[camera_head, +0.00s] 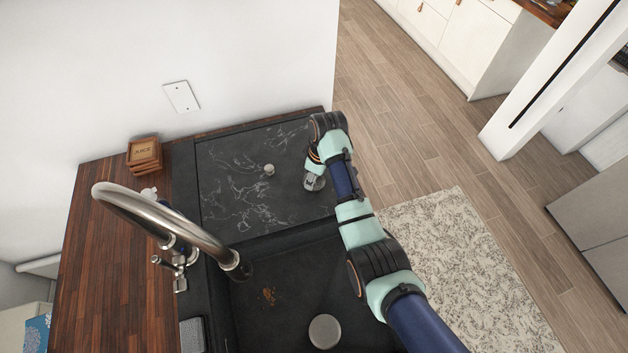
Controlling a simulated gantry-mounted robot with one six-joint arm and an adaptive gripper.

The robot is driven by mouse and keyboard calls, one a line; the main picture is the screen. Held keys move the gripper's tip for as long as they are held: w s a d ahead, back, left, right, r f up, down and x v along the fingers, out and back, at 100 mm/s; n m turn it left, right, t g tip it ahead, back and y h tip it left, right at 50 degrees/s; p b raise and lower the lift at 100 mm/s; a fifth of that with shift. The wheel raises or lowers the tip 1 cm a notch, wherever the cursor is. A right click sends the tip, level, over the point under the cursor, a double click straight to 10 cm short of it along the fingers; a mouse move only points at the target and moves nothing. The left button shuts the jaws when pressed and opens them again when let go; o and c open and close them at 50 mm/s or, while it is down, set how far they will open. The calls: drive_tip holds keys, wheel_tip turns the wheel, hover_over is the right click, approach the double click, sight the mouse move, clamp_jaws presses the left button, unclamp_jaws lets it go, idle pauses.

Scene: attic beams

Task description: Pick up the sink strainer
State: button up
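A small light-grey piece with a rounded top, which looks like the sink strainer (269,170), stands on the dark marbled board (225,205) beside the sink basin. My gripper (313,184) points down over the right part of this board, to the right of the strainer and apart from it. My gripper is small in the picture and partly covered by my own wrist, so its finger opening is unclear. I see nothing held in it.
A tall curved faucet (170,215) rises at the left. Stacked wooden coasters (145,153) sit on the wooden counter (105,260). A wall stands behind.

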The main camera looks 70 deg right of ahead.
clamp_jaws()
wheel_tip(320, 180, up, 10)
drive_tip(key=shift+r, duration=0.1)
idle(0.5)
